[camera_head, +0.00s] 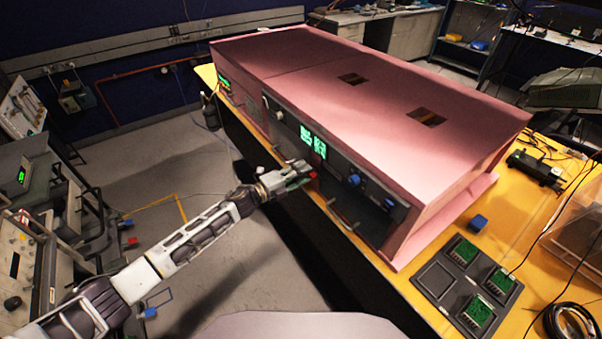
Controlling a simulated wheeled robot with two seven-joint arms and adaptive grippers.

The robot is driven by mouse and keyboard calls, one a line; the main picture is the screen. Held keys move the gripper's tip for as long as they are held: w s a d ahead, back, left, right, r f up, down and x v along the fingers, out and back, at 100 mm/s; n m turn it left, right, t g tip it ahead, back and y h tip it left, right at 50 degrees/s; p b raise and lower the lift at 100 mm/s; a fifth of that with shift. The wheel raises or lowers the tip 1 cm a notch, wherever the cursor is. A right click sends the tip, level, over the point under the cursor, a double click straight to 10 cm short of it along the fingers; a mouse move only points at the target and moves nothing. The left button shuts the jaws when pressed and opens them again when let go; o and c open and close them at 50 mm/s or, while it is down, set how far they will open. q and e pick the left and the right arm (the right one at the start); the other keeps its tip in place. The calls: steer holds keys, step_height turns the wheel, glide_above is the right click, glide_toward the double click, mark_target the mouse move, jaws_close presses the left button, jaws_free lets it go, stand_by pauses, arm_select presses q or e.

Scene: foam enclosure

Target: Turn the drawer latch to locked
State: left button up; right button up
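The large pink foam enclosure (400,85) stands on the yellow bench, with a dark front panel (335,165) facing the lower left. The panel has a green lit display (313,141), a blue knob (354,180) and handles low down. My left gripper (302,178) is at the panel, below and left of the display. A small red part (312,174) shows at its fingertips; I cannot tell if it is the drawer latch. Whether the fingers touch it or are closed is too small to tell. The latch's position cannot be made out. My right gripper is not in view.
A dark tray (437,281) with green circuit boards and a small blue block (479,222) lie on the yellow bench (407,290) at the right. A coiled black cable (571,325) is at the lower right. Floor is open left of the bench.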

arm_select(q)
steer(key=shift+a, duration=0.1)
steer(key=v, duration=1.1)
steer(key=shift+s+a, duration=0.25)
steer(key=shift+a, duration=0.05)
stand_by(0.7)
